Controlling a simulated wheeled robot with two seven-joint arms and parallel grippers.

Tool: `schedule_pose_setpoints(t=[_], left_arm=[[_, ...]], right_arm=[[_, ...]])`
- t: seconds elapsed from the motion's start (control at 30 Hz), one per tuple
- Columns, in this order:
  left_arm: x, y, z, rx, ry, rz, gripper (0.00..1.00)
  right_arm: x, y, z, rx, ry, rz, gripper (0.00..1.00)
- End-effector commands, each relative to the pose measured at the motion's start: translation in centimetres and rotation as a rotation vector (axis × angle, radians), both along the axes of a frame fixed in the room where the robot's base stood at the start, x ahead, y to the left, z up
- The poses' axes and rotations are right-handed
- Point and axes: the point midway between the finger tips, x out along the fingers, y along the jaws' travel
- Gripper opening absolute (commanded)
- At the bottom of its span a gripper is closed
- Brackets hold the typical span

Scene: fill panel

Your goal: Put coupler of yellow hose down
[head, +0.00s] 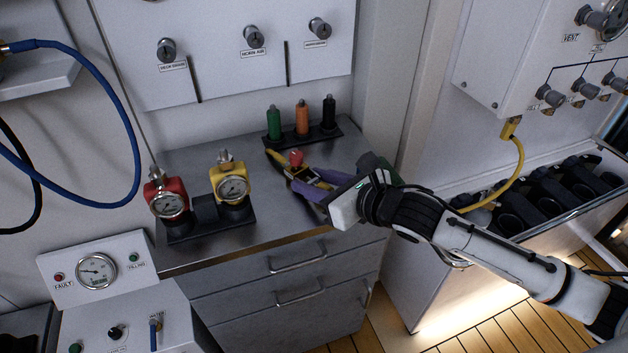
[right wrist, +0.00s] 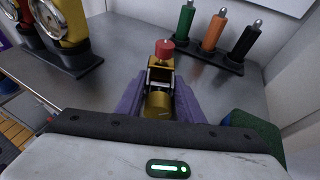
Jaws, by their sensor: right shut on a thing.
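My right gripper (head: 308,182) reaches in from the right over the metal counter (head: 262,228). Its purple fingers are shut on a brass coupler (right wrist: 158,103) with a red knob (right wrist: 165,48). In the head view the red knob (head: 296,157) shows just beyond the fingers. I cannot tell whether the coupler touches the counter. The yellow hose (head: 519,165) hangs from the right wall panel and passes behind my right arm. Its link to the coupler is hidden. My left gripper is not in view.
Green, orange and black cylinders (head: 301,118) stand on a dark base at the counter's back. Red (head: 167,198) and yellow (head: 232,185) gauge regulators stand at left. A dark green object (right wrist: 252,130) lies beside the gripper's right side. Bare counter lies between regulators and gripper.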

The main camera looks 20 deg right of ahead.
Motion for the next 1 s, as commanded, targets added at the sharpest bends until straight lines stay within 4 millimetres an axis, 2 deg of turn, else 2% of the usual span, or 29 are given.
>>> schedule_pose_setpoints(t=[0.03,0.1,0.13,0.23,0.67,0.83,1.0], left_arm=[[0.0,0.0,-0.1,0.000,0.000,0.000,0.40],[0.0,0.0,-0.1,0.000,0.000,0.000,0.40],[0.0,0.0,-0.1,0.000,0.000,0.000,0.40],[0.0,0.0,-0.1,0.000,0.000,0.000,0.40],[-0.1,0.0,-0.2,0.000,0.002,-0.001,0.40],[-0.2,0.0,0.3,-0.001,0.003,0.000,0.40],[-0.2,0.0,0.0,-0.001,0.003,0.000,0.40]], right_arm=[[-0.2,0.0,-0.9,-0.005,0.015,-0.001,0.00],[-0.2,0.0,-1.0,-0.005,0.018,-0.001,0.00],[-0.3,-0.1,-1.3,-0.007,0.024,-0.002,0.36],[-0.4,-0.1,-1.5,-0.008,0.028,-0.003,0.52],[-0.5,0.1,-1.5,-0.005,0.033,-0.001,0.53],[-0.6,0.1,0.0,-0.002,0.031,0.001,0.53],[-3.7,-1.6,1.3,-0.011,0.026,0.001,0.53]])
